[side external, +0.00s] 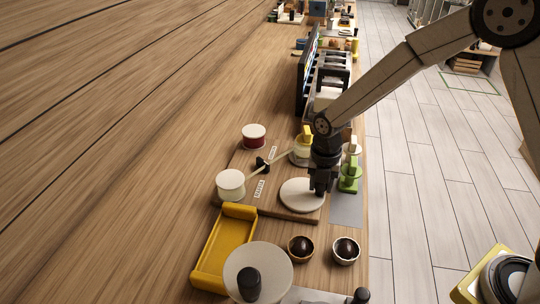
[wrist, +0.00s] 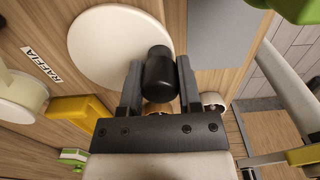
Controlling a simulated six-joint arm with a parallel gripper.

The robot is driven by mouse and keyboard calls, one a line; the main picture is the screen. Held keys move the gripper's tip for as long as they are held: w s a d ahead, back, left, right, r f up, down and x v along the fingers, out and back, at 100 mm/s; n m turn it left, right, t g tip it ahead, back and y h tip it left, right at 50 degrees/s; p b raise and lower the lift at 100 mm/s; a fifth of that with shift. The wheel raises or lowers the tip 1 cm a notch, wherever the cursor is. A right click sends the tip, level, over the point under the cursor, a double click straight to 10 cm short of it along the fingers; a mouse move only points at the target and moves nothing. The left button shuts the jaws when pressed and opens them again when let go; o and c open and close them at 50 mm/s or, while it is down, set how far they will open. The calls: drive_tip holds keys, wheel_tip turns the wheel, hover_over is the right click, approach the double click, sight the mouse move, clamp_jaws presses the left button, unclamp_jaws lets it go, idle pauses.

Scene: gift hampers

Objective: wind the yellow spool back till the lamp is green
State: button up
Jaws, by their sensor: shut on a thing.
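A spool with yellow winding (side external: 301,157) stands on the wooden board, partly hidden behind my arm, with a yellow block above it. A pale strip runs from near it to a small black guide (side external: 262,165). A flat cream disc (side external: 297,198) lies at the board's near right, and shows in the wrist view (wrist: 100,45). My gripper (side external: 319,190) points down over the disc's right side. In the wrist view its fingers are shut on a black upright knob (wrist: 159,72). I cannot pick out a lamp or its colour.
A red spool (side external: 254,142) and a cream spool (side external: 231,185) stand at the board's left. Green pieces (side external: 349,182) stand right of my gripper. A yellow tray (side external: 228,246) and two bowls (side external: 301,249) (side external: 345,251) lie nearer. The table at left is clear.

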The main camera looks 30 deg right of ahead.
drive_tip(key=shift+w+d, duration=0.25)
drive_tip(key=shift+w, duration=0.3)
drive_tip(key=shift+w+d, duration=0.1)
drive_tip(key=shift+w, duration=0.35)
drive_tip(key=shift+o, duration=0.4)
drive_tip(key=shift+w, duration=0.25)
drive_tip(key=shift+o, duration=0.2)
drive_tip(key=shift+r, duration=0.1)
drive_tip(key=shift+o, duration=0.4)
drive_tip(key=shift+w, duration=0.6)
drive_tip(key=shift+c, duration=1)
